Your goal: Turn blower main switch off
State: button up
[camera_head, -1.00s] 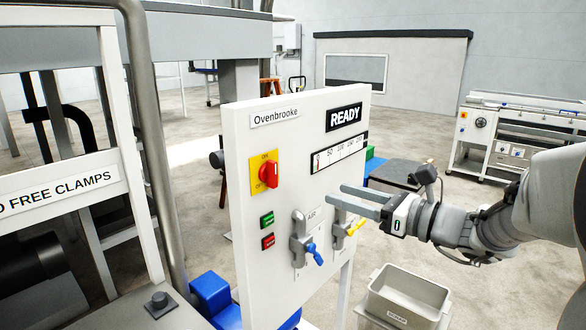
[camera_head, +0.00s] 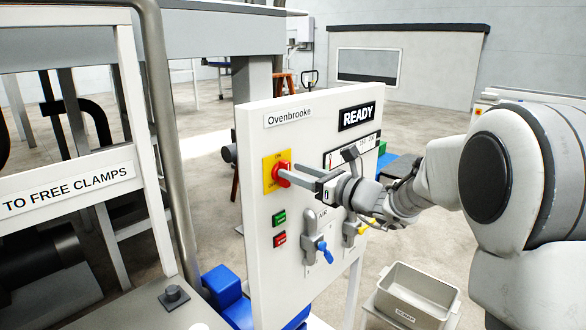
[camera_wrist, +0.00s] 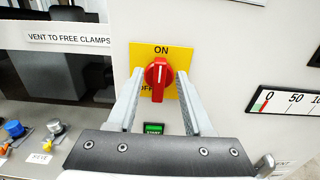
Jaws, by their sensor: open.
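The main switch is a red rotary knob (camera_head: 281,174) on a yellow plate (camera_head: 269,184) at the upper left of the white Ovenbrooke panel (camera_head: 305,285). In the wrist view, the red knob (camera_wrist: 158,77) has its white mark upright, towards the word ON; OFF is partly hidden at lower left. My gripper (camera_head: 298,172) reaches in from the right, its fingertips at the knob. In the wrist view, my open gripper (camera_wrist: 160,88) has one finger on each side of the knob, with gaps visible. Whether the fingers touch the plate cannot be told.
Below the switch are a green button (camera_head: 279,218) and a red button (camera_head: 279,240). A blue-handled valve (camera_head: 323,250) and a yellow-handled valve (camera_head: 366,226) sit lower right. A grey bin (camera_head: 414,291) stands right of the panel; a grey post (camera_head: 165,130) stands left.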

jog(key=shift+w+a, duration=0.4)
jog(key=shift+a, duration=0.15)
grip_shut()
